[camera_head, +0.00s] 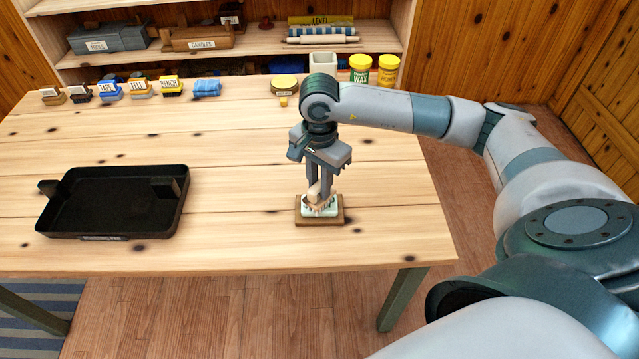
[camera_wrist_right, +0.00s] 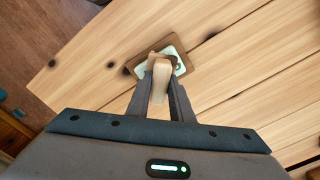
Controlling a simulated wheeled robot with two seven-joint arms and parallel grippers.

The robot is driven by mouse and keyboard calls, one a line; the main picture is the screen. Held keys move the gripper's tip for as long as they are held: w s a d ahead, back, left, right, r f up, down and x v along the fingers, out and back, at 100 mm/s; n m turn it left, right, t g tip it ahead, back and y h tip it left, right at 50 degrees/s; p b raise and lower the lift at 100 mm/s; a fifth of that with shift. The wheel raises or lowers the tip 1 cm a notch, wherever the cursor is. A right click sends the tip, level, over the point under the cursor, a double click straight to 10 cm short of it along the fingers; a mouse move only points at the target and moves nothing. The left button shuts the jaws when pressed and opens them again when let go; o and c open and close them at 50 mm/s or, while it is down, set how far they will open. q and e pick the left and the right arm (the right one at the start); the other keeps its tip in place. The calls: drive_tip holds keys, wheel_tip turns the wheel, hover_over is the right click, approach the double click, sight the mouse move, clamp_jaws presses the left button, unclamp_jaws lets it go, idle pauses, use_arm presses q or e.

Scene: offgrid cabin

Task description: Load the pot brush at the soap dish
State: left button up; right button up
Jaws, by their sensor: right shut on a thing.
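The soap dish (camera_head: 332,212) sits near the front right of the wooden table, a pale dish on a brown wooden base. It also shows in the right wrist view (camera_wrist_right: 181,55). My right gripper (camera_head: 320,193) points down over the dish and is shut on the pot brush (camera_head: 313,196), whose pale wooden handle (camera_wrist_right: 160,82) shows between the fingers in the wrist view. The brush's lower end is at the dish; whether it touches the soap is hard to tell. My left gripper is not in view.
A black tray (camera_head: 112,216) with raised blocks at its ends lies on the left of the table. The table between tray and dish is clear.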

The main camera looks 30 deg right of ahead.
sight(319, 185)
drive_tip(key=shift+s, duration=0.1)
